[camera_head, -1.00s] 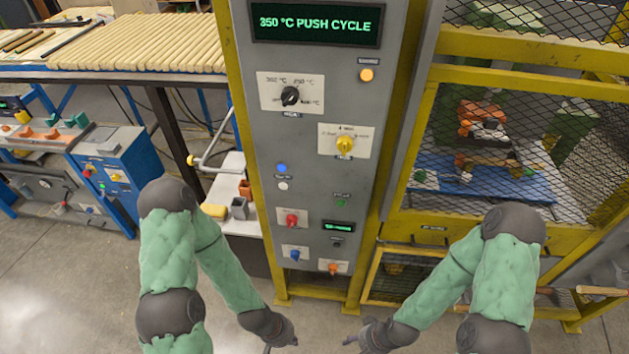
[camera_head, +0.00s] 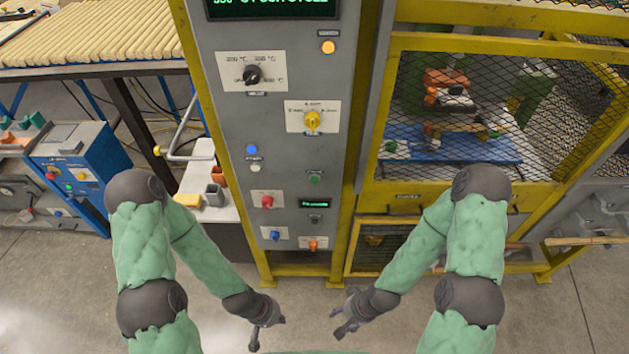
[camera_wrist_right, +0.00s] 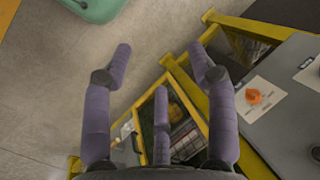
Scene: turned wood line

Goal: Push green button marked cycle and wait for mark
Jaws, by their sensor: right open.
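The green button (camera_head: 314,179) sits on the grey control panel (camera_head: 230,130), under a small label too blurred to read. Nothing touches it. The green-lit display (camera_head: 270,8) at the panel's top is cut off by the picture edge. My left gripper (camera_head: 268,335) is low in front of the panel, empty, its fingers apart. My right gripper (camera_head: 340,322) is also low, below and right of the button, open and empty. In the right wrist view my right gripper (camera_wrist_right: 163,58) shows spread fingers with nothing between them; the green button is not visible there.
The panel also carries a black knob (camera_head: 252,75), a yellow knob (camera_head: 312,121), a red knob (camera_head: 267,202), a blue button (camera_head: 252,149) and an orange lamp (camera_head: 328,47). A yellow-framed mesh cage (camera_head: 378,120) stands right. A blue cabinet (camera_head: 85,165) stands left. Floor before the panel is clear.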

